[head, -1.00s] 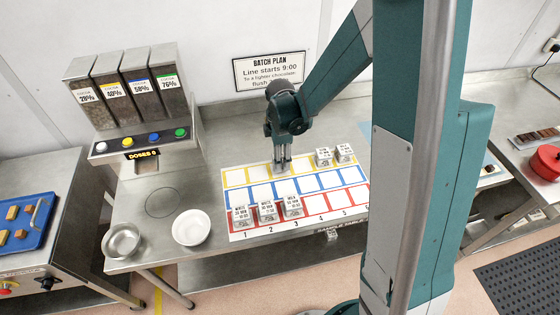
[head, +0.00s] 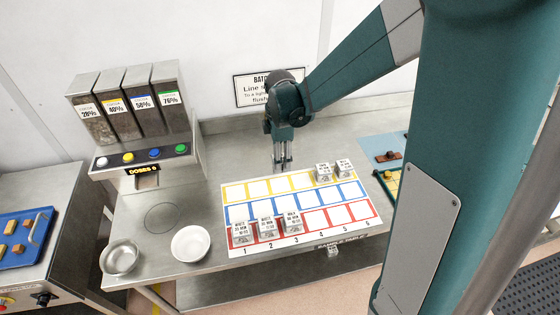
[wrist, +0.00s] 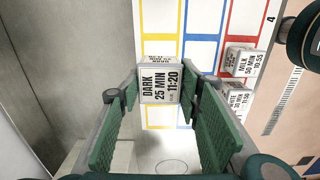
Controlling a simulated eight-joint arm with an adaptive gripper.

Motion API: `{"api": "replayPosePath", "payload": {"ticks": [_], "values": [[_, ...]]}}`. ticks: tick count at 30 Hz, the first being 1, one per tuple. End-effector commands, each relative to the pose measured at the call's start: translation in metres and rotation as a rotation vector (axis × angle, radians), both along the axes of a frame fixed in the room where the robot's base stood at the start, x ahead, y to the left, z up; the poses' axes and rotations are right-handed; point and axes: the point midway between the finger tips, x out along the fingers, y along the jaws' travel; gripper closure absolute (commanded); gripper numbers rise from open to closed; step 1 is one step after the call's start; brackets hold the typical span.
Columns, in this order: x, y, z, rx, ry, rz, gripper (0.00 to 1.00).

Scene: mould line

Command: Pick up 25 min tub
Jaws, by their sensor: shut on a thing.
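The 25 min tub (wrist: 161,85) is a small white block labelled "DARK 25 MIN 11:20". It sits between my fingertips in the wrist view. My gripper (head: 283,165) is shut on it, just past the back edge of the sheet in the head view. The tub is hard to make out there between the fingers. The sheet (head: 263,251) has yellow, blue and red rows of squares.
A white bowl (head: 190,244) and a metal bowl (head: 121,257) stand left. The dispenser (head: 135,115) is behind them.

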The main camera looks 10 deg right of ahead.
Motion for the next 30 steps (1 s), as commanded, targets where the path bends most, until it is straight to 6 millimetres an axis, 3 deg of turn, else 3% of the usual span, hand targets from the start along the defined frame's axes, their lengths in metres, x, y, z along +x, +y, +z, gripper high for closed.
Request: {"api": "replayPosePath", "payload": {"ticks": [17,30], "values": [[0.0,0.0,0.001,0.0,0.0,0.0,0.79],[0.0,0.0,0.034,0.0,0.0,0.0,0.79]]}}
